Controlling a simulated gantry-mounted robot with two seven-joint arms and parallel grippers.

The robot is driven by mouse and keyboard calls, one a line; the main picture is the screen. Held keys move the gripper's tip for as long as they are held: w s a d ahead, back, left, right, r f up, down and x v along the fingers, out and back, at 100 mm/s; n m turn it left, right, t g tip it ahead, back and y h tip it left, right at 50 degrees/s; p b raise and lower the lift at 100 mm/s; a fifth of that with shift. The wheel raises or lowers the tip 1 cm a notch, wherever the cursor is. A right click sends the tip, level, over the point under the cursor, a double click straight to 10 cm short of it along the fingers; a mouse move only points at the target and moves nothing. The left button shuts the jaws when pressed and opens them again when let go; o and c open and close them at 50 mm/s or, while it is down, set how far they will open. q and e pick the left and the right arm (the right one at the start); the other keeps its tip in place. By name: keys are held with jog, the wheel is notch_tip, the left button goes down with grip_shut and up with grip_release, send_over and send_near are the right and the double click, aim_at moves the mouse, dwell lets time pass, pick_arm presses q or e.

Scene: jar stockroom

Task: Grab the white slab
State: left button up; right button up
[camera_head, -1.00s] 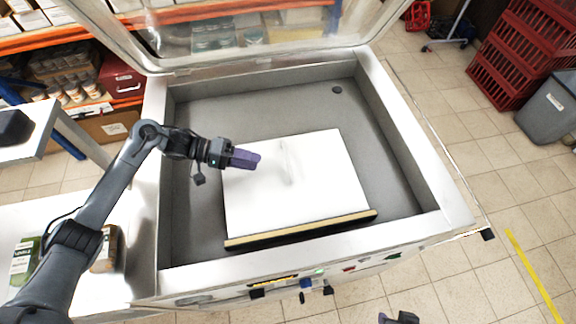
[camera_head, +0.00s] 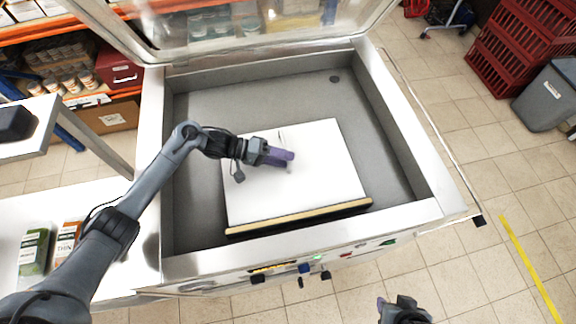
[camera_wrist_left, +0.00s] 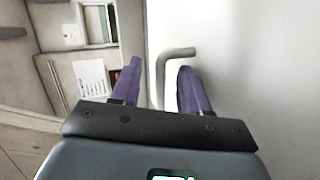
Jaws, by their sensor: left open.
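The white slab (camera_head: 300,195) lies flat in the grey chamber of an open-lidded machine, with a tan and black strip along its front edge. It fills the right side of the left wrist view (camera_wrist_left: 260,70). A grey bent bar, like a handle (camera_wrist_left: 178,53), stands against the white surface there. My left gripper (camera_head: 289,159) is over the slab's upper middle, open, with purple fingers. In the wrist view its fingertips (camera_wrist_left: 160,66) are on either side of the bar; contact is not clear. My right gripper (camera_head: 392,304) shows partly at the bottom edge, away from the slab.
The machine's metal rim (camera_head: 405,130) surrounds the chamber, and its clear raised lid (camera_head: 250,25) stands behind. Bare chamber floor (camera_head: 265,100) lies behind the slab. Packages (camera_head: 35,250) stand on the left counter. Red crates (camera_head: 520,50) and a grey bin (camera_head: 550,95) stand at right.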

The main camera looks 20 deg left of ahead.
pick_arm(q)
jog(key=shift+d, duration=0.15)
grip_shut()
dwell(1.3)
jog(key=shift+w+r, duration=0.1)
jog(key=shift+r, duration=0.1)
